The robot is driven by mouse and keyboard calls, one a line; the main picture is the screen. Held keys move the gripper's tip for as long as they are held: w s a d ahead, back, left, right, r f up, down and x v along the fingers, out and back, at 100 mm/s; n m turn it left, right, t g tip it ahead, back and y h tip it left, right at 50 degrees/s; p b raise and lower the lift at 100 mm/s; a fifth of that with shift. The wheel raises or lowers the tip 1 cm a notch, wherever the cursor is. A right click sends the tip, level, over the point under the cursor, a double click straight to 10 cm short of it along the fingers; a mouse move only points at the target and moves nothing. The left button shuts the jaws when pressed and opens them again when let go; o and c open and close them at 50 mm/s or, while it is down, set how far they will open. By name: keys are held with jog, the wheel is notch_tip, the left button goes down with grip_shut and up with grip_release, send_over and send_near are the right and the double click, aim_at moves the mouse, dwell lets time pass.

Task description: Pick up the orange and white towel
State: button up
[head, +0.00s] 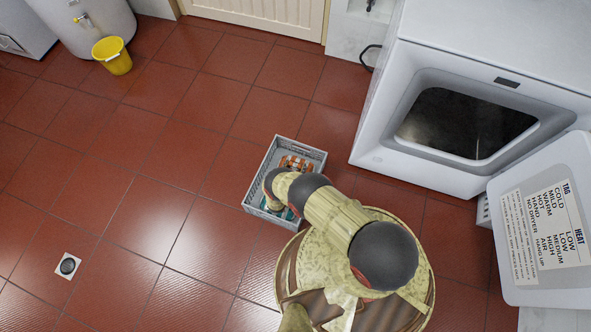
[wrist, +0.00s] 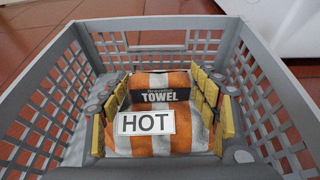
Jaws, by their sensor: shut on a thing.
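The orange and white striped towel (wrist: 186,142) lies inside a grey plastic basket in the wrist view. It carries a dark "TOWEL" band and a white "HOT" label. My gripper (wrist: 163,115) reaches into the basket, with its yellow finger pads on the left and right sides of the towel, shut on it. In the head view a part of the towel (head: 297,162) shows in the basket; my arm covers the rest and hides the fingers.
The grey basket (head: 316,155) with slotted walls stands on the red tiled floor and closely surrounds my gripper. A white dryer (head: 400,150) with its door (head: 545,215) open stands at the right. A yellow bucket (head: 112,56) is far left. The floor at left is mostly clear.

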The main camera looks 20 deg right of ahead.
jog(key=c, duration=0.6)
jog(key=shift+w+r, duration=0.1)
jog(key=shift+r, duration=0.2)
jog(key=r+p, duration=0.1)
jog(key=r, duration=0.1)
jog(key=r+p, duration=0.1)
jog(key=shift+s+a+r+p, duration=0.25)
jog(key=shift+a+r+p, duration=0.05)
jog(key=shift+r, duration=0.1)
jog(key=r+p+v, duration=0.1)
jog(key=v, duration=0.4)
jog(key=d+r+p+v, duration=0.1)
jog(key=p+v, duration=0.1)
jog(key=v, duration=0.3)
jog(key=p+v, duration=0.2)
jog(key=v, duration=0.3)
jog(key=shift+s+d+r, duration=0.1)
jog(key=shift+r, duration=0.4)
